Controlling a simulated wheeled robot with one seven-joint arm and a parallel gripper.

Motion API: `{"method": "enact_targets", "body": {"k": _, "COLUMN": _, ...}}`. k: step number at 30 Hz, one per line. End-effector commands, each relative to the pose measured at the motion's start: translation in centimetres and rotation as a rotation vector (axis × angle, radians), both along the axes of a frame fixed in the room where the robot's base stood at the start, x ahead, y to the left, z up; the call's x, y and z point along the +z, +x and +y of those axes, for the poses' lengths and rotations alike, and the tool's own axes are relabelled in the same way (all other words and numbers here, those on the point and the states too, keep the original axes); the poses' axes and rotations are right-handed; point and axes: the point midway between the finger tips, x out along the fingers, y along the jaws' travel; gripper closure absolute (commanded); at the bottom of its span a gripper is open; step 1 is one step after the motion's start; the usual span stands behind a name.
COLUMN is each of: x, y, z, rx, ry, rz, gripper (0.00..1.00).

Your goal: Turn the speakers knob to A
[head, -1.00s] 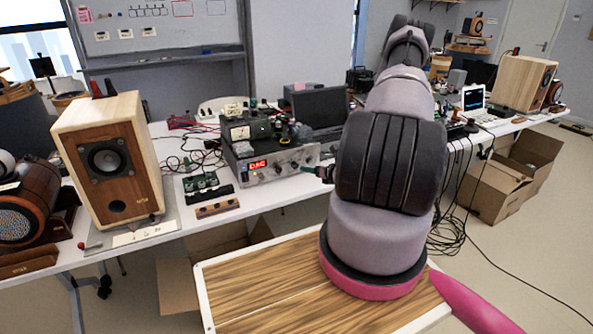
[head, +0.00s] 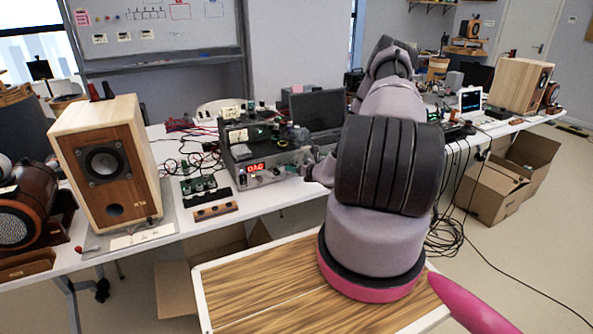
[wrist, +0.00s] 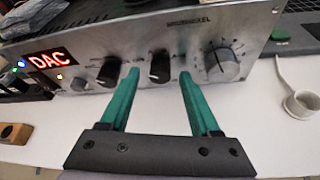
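The silver amplifier (head: 262,170) stands on the white table, with a lit red DAC display (wrist: 50,60) on its front. In the wrist view, its front carries a small silver knob (wrist: 79,85), two black knobs, one at left (wrist: 109,71) and one in the middle (wrist: 160,65), and a large silver knob (wrist: 224,63). Their labels are too small to read, so I cannot tell which is the speakers knob. My gripper (wrist: 159,74) is open and empty, its green fingers pointing at the front. The middle black knob shows between the fingertips, with a gap on each side.
A wooden speaker (head: 107,165) stands left of the amplifier, with small circuit boards (head: 198,185) between them. A laptop (head: 318,108) is behind at right. In the wrist view, a white cup-like object (wrist: 303,104) lies at right. The table before the amplifier is mostly clear.

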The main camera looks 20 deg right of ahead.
Motion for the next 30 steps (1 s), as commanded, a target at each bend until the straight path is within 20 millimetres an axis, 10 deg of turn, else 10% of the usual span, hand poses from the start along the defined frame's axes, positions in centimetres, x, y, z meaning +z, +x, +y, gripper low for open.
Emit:
{"method": "enact_targets", "body": {"k": 5, "x": 0.01, "y": -0.02, "z": 0.0, "rx": 0.0, "ry": 0.0, "rz": 0.0, "gripper": 1.0}}
{"method": "enact_targets", "body": {"k": 30, "x": -0.22, "y": -0.06, "z": -0.37, "rx": 0.001, "ry": 0.379, "rz": 0.013, "gripper": 1.0}}
